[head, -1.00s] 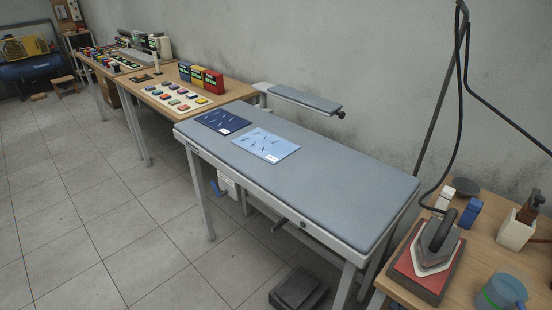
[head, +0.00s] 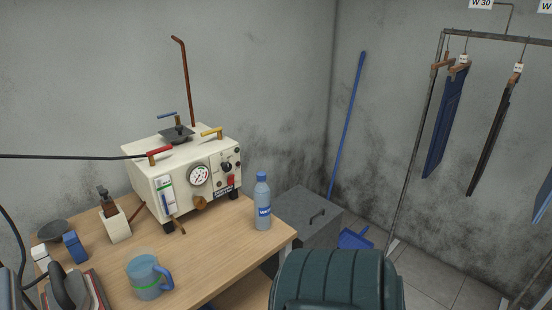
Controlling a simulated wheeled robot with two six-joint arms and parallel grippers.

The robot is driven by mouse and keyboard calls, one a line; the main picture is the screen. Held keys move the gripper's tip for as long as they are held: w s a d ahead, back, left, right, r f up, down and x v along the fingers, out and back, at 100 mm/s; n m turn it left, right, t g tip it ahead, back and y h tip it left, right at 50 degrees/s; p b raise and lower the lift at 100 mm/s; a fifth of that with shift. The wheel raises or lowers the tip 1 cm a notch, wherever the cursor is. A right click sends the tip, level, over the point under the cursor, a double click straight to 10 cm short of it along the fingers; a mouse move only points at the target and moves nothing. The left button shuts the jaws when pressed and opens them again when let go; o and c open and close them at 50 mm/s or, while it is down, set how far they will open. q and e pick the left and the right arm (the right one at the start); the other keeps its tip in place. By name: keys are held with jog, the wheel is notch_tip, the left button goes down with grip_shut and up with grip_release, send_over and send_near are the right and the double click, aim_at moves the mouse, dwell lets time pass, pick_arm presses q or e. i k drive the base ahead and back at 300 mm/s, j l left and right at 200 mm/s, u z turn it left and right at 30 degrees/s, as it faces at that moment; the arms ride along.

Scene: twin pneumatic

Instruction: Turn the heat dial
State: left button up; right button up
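A cream steam boiler box (head: 150,182) stands at the back of a wooden table in the head view. Its front panel faces me at an angle. A round black knob (head: 226,167) is on the upper right of that panel and appears to be the heat dial; its markings are too small to read. A white round gauge (head: 199,175) is just left of the knob. A red switch (head: 230,182) is below the knob, and a brass knob (head: 200,203) is low on the panel. Neither of my grippers is in view.
On the table (head: 215,280) are a water bottle (head: 263,205), a blue mug (head: 147,280) and the iron (head: 62,290) at the lower left. A grey metal bin (head: 305,220) stands right of the table. A dark green ribbed object (head: 338,278) is at bottom centre. Trousers (head: 445,125) hang at right.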

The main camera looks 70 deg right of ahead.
aim_at(227, 167)
jog(key=l+z, duration=0.2)
jog(key=z, duration=2)
